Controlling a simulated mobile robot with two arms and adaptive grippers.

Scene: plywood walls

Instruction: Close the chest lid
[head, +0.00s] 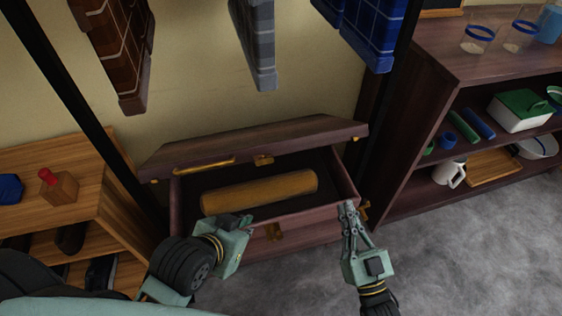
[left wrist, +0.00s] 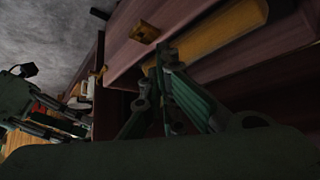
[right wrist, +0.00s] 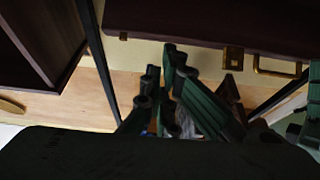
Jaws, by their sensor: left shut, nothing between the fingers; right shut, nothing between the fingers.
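The wooden chest (head: 347,190) stands against the wall with its lid (head: 255,139) partly open, tilted up along the back. A gold clasp (head: 263,160) sits on the lid's edge. A yellow-brown roll (head: 260,191) lies inside. My left gripper (head: 240,220) is shut and empty at the chest's front left rim; the roll shows just past its fingers in the left wrist view (left wrist: 225,28). My right gripper (head: 348,208) is shut and empty by the front right corner. The lid (right wrist: 200,22) spans the top of the right wrist view, apart from those fingers.
A low wooden shelf (head: 70,168) with shoes stands at the left. A dark shelf unit (head: 430,65) with jars, a mug and boxes stands at the right. Towels hang from a rack above the chest, with dark posts either side. Grey floor (head: 455,255) is clear at the front right.

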